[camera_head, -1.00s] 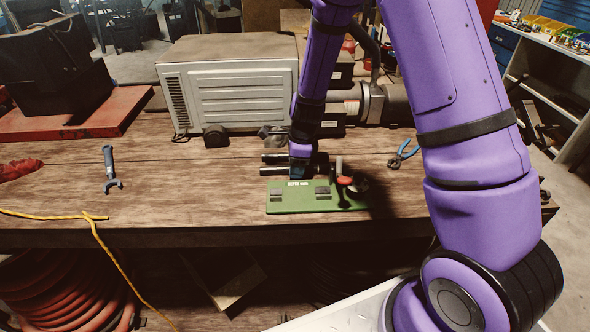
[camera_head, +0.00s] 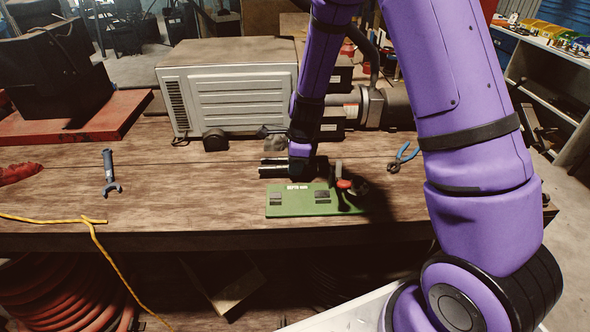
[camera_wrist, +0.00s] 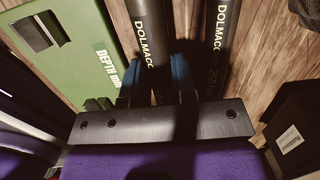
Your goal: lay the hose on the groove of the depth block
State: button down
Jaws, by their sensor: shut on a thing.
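The green depth block (camera_head: 285,208) lies flat near the table's front edge, with dark blocks on top. It also shows in the wrist view (camera_wrist: 55,75), left of my gripper. My gripper (camera_head: 298,172) is just behind the block. In the wrist view, its blue fingers (camera_wrist: 153,85) are shut on a black hose (camera_wrist: 147,35) with DOLMACO lettering. A second black hose (camera_wrist: 214,45) lies parallel, just right of the fingers. In the head view the near hose (camera_head: 269,172) seems to be the held one. I cannot tell its height above the table.
A red-topped fitting (camera_head: 344,184) stands at the block's right end. Blue pliers (camera_head: 403,157) lie to the right, a wrench (camera_head: 109,172) to the left. A grey machine (camera_head: 228,88) stands behind.

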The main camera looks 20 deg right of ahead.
notch_tip(320, 180, up, 7)
jog(key=shift+r, duration=0.5)
jog(key=shift+s+a+r+n, duration=0.1)
jog(key=shift+s+a+n, duration=0.1)
jog(key=shift+n, duration=0.3)
jog(key=s+a+n+g+h, duration=0.1)
jog(key=s+a+n+h, duration=0.2)
jog(key=n, duration=1.5)
jog(key=s+a+n+h, duration=0.1)
jog(key=s+a+n, duration=0.35)
jog(key=n, duration=1.25)
jog(key=shift+s+d+f, duration=0.15)
jog(key=shift+d+f, duration=0.1)
jog(key=shift+f, duration=0.9)
jog(key=shift+s+d+f, duration=0.2)
jog(key=shift+d+f, duration=0.1)
jog(key=shift+f, duration=0.8)
jog(key=shift+s+d+f, duration=0.15)
jog(key=shift+d+f, duration=0.1)
jog(key=shift+f, duration=0.9)
jog(key=shift+f, duration=0.25)
